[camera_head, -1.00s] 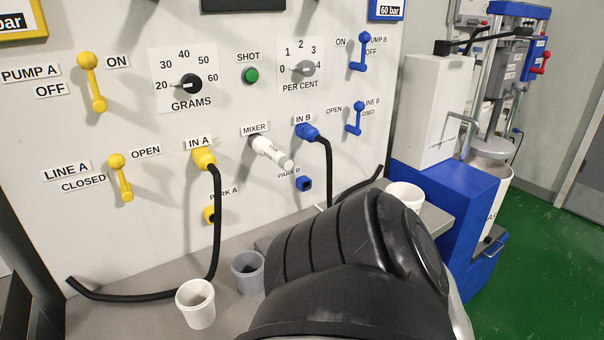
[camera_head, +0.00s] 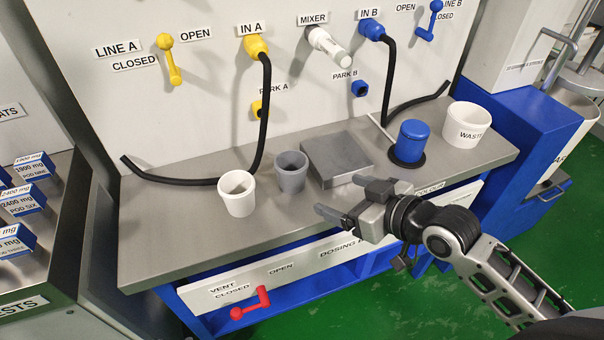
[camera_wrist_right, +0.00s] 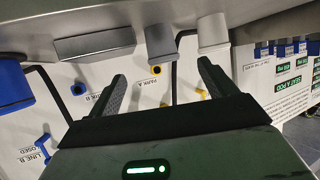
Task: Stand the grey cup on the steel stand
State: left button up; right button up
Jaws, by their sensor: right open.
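The grey cup (camera_head: 291,172) stands upright on the steel bench, just left of the steel stand and apart from it. The steel stand (camera_head: 337,157) is a low, square, flat-topped block with nothing on it. My right gripper (camera_head: 343,198) is open and empty, in front of the stand and to the right of the grey cup. In the right wrist view, which is upside down, the grey cup (camera_wrist_right: 161,42) lies beyond the gap between the open fingers (camera_wrist_right: 162,72), and the stand (camera_wrist_right: 95,44) is to its left. My left gripper is not in view.
A white cup (camera_head: 237,193) stands close left of the grey cup. A blue lidded pot (camera_head: 411,140) and a white waste tub (camera_head: 467,128) stand right of the stand. Black hoses (camera_head: 264,110) hang behind. A red vent lever (camera_head: 251,304) is on the front panel below.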

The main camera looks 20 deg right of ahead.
aim_at(302, 170)
jog(key=x, duration=0.3)
jog(key=r+x, duration=0.1)
jog(key=x, duration=0.2)
jog(key=w+r+x, duration=0.1)
jog(key=x, duration=0.2)
jog(key=shift+w+a, duration=0.1)
jog(key=shift+a, duration=0.05)
jog(key=shift+w+a+f+y, duration=0.15)
jog(key=shift+w, duration=0.25)
jog(key=shift+w+a+f+y, duration=0.15)
jog(key=shift+w+a, duration=0.05)
jog(key=shift+w, duration=0.2)
jog(key=x, duration=0.4)
jog(key=shift+w, duration=0.2)
jog(key=shift+c, duration=0.3)
jog(key=c, duration=1.1)
jog(key=shift+r, duration=0.1)
